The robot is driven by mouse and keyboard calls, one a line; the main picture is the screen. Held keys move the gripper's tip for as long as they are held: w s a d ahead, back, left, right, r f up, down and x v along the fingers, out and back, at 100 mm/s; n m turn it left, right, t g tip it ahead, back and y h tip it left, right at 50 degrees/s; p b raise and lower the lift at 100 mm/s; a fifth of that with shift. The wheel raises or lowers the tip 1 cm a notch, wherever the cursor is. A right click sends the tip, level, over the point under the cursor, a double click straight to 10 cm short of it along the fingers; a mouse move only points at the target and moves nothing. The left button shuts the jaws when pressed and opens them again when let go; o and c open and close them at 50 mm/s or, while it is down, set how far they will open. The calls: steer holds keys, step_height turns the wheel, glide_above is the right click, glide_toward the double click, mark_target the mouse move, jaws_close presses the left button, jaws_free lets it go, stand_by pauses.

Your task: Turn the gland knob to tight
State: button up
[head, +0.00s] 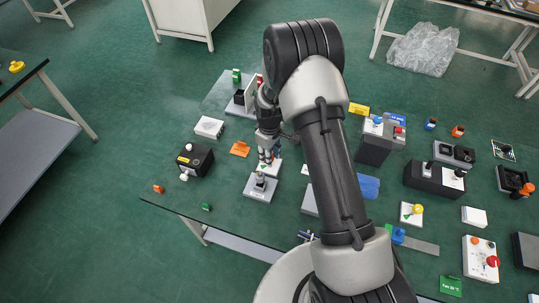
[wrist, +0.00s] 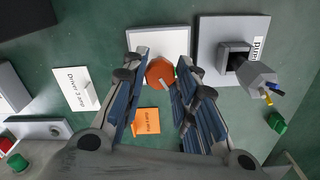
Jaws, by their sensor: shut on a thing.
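In the head view my gripper (head: 267,158) reaches down onto the white plate (head: 268,170), and the knob is hidden there by the fingers. I cannot read any tight mark on the plate.
A grey plate (wrist: 205,75) with a grey fitting and cable ends (wrist: 262,76) lies close beside the knob's plate. An orange card (wrist: 147,122) and a white labelled card (wrist: 76,88) lie nearby. A black box (head: 195,160) stands left on the table.

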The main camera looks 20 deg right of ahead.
steer(key=shift+n, duration=1.1)
steer(key=o, duration=1.1)
step_height(320, 180, up, 12)
